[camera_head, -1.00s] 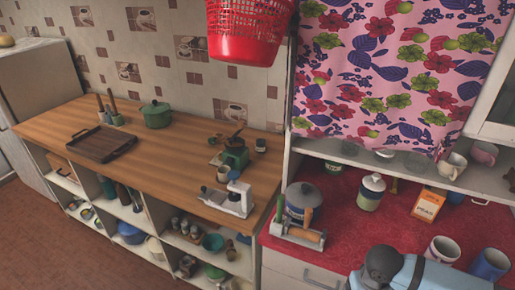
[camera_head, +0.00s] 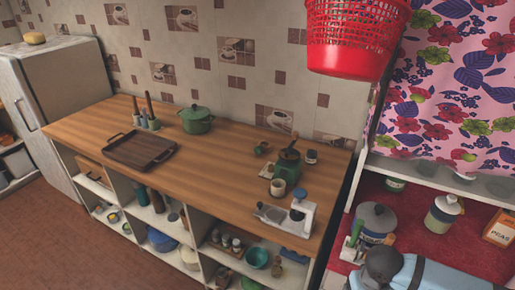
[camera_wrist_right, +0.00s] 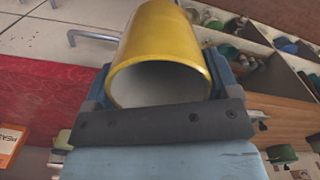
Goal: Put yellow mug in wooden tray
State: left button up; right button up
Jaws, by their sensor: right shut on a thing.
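A yellow mug (camera_wrist_right: 163,45) with a pale inside fills the middle of the right wrist view. My right gripper (camera_wrist_right: 160,110) is shut on it, with its opening facing the camera. In the head view my right arm shows at the bottom right, but the mug and the gripper's fingertips are out of the frame. The dark wooden tray (camera_head: 122,159) with two handles lies on the left part of the wooden counter, and its floor looks empty. My left gripper is in neither view.
The wooden counter (camera_head: 205,165) also holds a green pot (camera_head: 196,121), bottles behind the tray, a coffee grinder (camera_head: 288,163) and a white scale-like appliance (camera_head: 297,214). A red basket (camera_head: 350,45) hangs above. The red counter (camera_head: 465,240) at right holds canisters.

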aim_at(128, 148)
jog(key=i+j, duration=0.15)
jog(key=j, duration=0.25)
jog(key=i+j+u, duration=0.1)
jog(key=j, duration=0.3)
jog(key=i+j, duration=0.2)
jog(key=j, duration=0.2)
jog(key=i+j, duration=0.15)
jog(key=j, duration=0.25)
jog(key=i+j+u, duration=0.1)
jog(key=j, duration=0.3)
jog(key=i+j, duration=0.25)
jog(key=j, duration=0.15)
jog(key=i+j+u, duration=0.1)
jog(key=j, duration=0.25)
jog(key=i, duration=0.05)
